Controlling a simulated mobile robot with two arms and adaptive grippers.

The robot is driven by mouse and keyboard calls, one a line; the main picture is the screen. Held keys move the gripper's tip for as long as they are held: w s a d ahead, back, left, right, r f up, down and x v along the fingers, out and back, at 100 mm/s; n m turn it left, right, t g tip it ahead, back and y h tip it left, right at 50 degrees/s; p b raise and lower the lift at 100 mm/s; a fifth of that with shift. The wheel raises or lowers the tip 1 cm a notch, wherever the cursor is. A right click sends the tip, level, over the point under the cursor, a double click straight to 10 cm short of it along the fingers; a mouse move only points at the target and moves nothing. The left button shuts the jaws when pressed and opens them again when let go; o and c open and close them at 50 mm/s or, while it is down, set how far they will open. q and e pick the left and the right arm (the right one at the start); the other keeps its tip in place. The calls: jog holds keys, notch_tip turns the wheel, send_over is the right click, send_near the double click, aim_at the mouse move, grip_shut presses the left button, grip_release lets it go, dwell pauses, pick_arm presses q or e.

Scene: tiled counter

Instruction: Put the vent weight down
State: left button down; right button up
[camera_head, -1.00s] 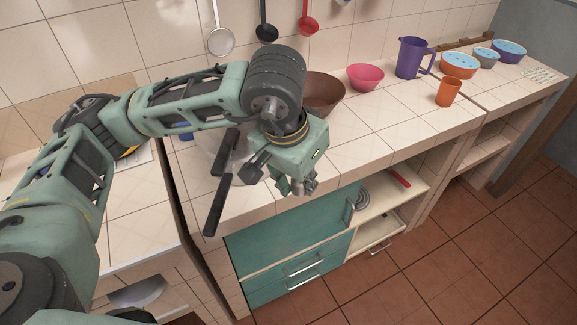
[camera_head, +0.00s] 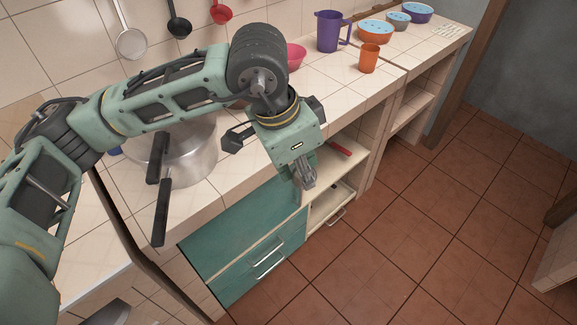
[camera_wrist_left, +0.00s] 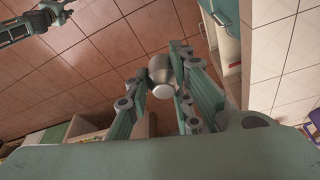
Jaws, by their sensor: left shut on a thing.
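My left gripper (camera_head: 308,182) hangs in front of the counter's front edge, clear of the counter top. In the left wrist view its fingers (camera_wrist_left: 161,82) are shut on the vent weight (camera_wrist_left: 162,76), a small rounded metal piece with a pale end. Tiled floor shows behind it. In the head view the weight is hard to tell from the fingers. A steel pot (camera_head: 195,152) with long black handles (camera_head: 162,213) stands on the counter, left of the gripper and partly behind my arm. What looks like my right gripper (camera_wrist_left: 48,14) is at the wrist view's upper left, its opening unclear.
A pink bowl (camera_head: 296,56), a purple jug (camera_head: 328,32), an orange cup (camera_head: 369,58) and several lidded bowls stand along the counter towards the back. Below are teal drawers (camera_head: 245,245) and an open shelf (camera_head: 325,205). The counter has bare tiles right of the pot.

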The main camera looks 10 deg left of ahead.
pick_arm(q)
jog(key=shift+w+d+f+m, duration=0.3)
jog(key=shift+w+f+m, duration=0.05)
jog(key=shift+f+m, duration=0.05)
jog(key=s+a+r+n+t+y, duration=0.1)
jog(key=s+a+r+n+y, duration=0.1)
jog(key=s+a+r+n, duration=0.55)
jog(key=w+d+r+n, duration=0.2)
jog(key=w+d+n, duration=0.3)
jog(key=w+d, duration=0.5)
jog(key=s+a+f, duration=0.3)
jog(key=a+f, duration=0.1)
jog(key=a, duration=0.5)
jog(key=s+a+f, duration=0.3)
jog(key=a+f, duration=0.2)
jog(key=a, duration=0.5)
jog(key=shift+s+a+f+t+y, duration=0.2)
jog(key=shift+s+f+t+y, duration=0.1)
jog(key=shift+y, duration=0.1)
jog(key=shift+w, duration=0.1)
